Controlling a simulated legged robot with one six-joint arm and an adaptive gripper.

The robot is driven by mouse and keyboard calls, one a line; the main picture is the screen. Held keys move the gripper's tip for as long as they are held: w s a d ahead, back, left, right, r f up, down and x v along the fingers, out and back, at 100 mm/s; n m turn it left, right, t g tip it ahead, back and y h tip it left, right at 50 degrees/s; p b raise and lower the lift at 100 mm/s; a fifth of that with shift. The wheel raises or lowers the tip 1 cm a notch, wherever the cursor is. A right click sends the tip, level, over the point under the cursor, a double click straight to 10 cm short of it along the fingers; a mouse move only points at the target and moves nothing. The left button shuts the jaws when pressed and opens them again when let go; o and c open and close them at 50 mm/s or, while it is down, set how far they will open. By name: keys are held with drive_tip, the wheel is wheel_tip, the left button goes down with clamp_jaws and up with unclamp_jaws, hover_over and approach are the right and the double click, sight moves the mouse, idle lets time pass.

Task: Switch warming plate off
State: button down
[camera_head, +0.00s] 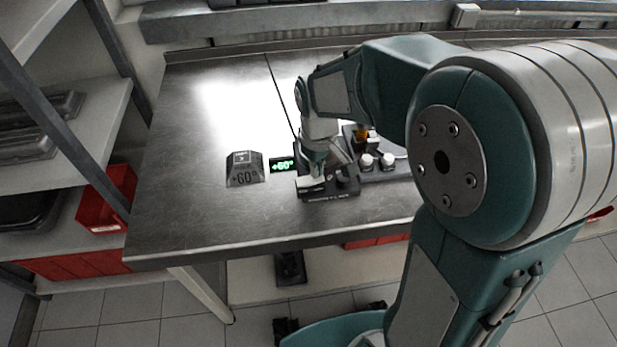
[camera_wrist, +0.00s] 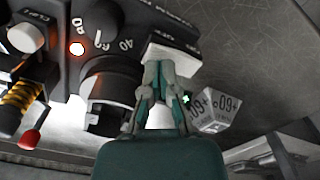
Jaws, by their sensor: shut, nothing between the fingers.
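The warming plate's black control box (camera_head: 330,192) stands near the bench's front edge. The wrist view shows its black panel (camera_wrist: 130,18) with a white switch (camera_wrist: 172,55), a round dial (camera_wrist: 108,88) marked with numbers, and a lit red-rimmed lamp (camera_wrist: 77,49). A green display (camera_head: 283,164) beside the box reads +60°. My gripper (camera_head: 318,168) is over the box's left part. In the wrist view my shut, empty gripper (camera_wrist: 160,72) has its fingertips at the white switch, touching it or very close. The fingers hide part of the switch, so I cannot tell its position.
A grey wedge sign (camera_head: 245,172) marked +60° stands left of the display. Right of the box are white-capped parts (camera_head: 366,160); the wrist view shows an orange spring piece (camera_wrist: 22,98) with a red knob (camera_wrist: 29,139). The steel bench (camera_head: 190,200) is clear at left.

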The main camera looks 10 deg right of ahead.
drive_tip(key=shift+f, duration=0.55)
drive_tip(key=shift+r, duration=3.55)
drive_tip(key=s+d+r+m+t, duration=0.2)
drive_tip(key=s+d+r+m, duration=0.1)
drive_tip(key=s, duration=0.5)
drive_tip(key=s+d+r+m+t, duration=0.3)
drive_tip(key=s, duration=0.4)
drive_tip(key=shift+s+r+t, duration=0.3)
drive_tip(key=shift+s+r, duration=0.05)
